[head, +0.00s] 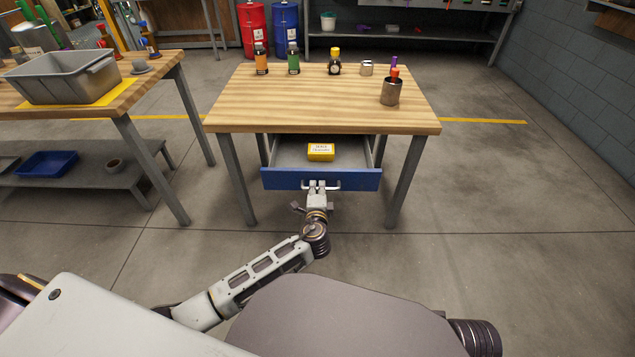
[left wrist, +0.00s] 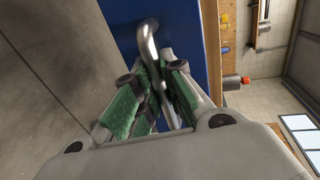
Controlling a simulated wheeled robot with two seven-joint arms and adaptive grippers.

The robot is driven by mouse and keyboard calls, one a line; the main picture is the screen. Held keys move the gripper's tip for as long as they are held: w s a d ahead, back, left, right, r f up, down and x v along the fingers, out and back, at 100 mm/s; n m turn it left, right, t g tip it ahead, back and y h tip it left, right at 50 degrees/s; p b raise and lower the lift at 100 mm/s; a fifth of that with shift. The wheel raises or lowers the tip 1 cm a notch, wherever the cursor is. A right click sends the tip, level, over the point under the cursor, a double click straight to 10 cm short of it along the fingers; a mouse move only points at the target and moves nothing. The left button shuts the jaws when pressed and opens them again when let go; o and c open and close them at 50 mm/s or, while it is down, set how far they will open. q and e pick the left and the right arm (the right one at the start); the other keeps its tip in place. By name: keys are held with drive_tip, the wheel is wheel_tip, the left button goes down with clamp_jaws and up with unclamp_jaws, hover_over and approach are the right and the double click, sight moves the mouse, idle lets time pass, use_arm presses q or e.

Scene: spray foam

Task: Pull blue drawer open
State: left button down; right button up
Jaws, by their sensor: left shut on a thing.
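The blue drawer (head: 275,181) hangs under the wooden-topped table (head: 320,95) and stands open toward me. The drawer's metal handle (head: 333,185) is on the middle of the blue front. My left gripper (head: 317,187) is at the handle, with its fingers shut around the bar. In the left wrist view the green-padded fingers (left wrist: 165,95) close on the silver handle (left wrist: 147,42) against the blue front (left wrist: 183,45). My right gripper is not in view.
On the tabletop stand an orange bottle (head: 261,58), a green bottle (head: 293,58), a dark bottle with a yellow cap (head: 335,63) and metal cans. A workbench with a grey bin (head: 65,80) stands at left. The floor to the right is clear.

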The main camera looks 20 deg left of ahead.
use_arm(q)
drive_tip(key=shift+s+d, duration=0.1)
drive_tip(key=shift+s, duration=0.15)
drive_tip(key=c, duration=1.5)
unclamp_jaws()
drive_tip(key=shift+v, duration=3.7)
drive_tip(key=shift+f, duration=0.1)
